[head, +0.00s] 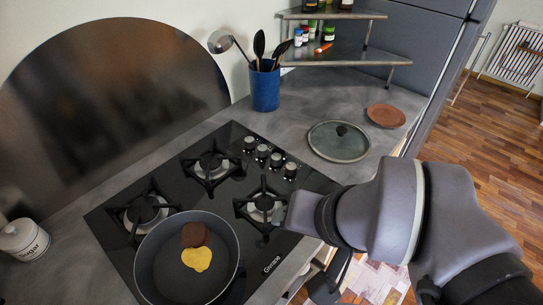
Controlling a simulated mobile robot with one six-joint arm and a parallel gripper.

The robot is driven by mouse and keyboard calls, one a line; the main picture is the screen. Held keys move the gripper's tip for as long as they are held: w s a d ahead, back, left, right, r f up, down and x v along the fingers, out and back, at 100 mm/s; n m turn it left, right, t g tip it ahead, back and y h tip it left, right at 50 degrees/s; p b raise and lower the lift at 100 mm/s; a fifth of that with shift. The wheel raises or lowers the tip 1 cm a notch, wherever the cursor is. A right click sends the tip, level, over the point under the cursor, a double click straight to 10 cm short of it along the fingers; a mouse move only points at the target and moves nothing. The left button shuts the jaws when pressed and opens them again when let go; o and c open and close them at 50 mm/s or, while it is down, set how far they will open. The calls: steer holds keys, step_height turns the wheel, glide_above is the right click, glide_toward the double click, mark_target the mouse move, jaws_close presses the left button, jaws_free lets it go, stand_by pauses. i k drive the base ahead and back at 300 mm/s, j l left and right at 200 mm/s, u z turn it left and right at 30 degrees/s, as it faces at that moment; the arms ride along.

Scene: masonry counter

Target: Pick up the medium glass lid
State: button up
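The medium glass lid (339,144) lies flat on the grey counter, right of the stove. It is round, with greenish-grey glass, a pale rim and a dark knob on top. Nothing covers it. My arm (400,205) reaches in from the lower right, its near links in front of the stove's right corner, below the lid in the picture and apart from it. A dark part shows under the arm at the bottom, but I cannot make out my gripper's fingertips or whether they are open.
A black gas stove (232,143) holds a pan (150,270) with a yellow and a brown piece of food. A brown plate (385,116) lies right of the lid. A blue utensil holder (265,90) and a corner shelf (345,55) stand behind. A sugar jar (22,240) is far left.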

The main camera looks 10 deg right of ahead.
mark_target(341, 141)
steer(key=i+l+u, duration=0.2)
steer(key=l+u, duration=0.2)
steer(key=l, duration=0.3)
steer(key=i+l+u, duration=0.15)
steer(key=l+u, duration=0.25)
steer(key=l, duration=0.35)
steer(key=l+u, duration=0.4)
steer(key=l, duration=0.35)
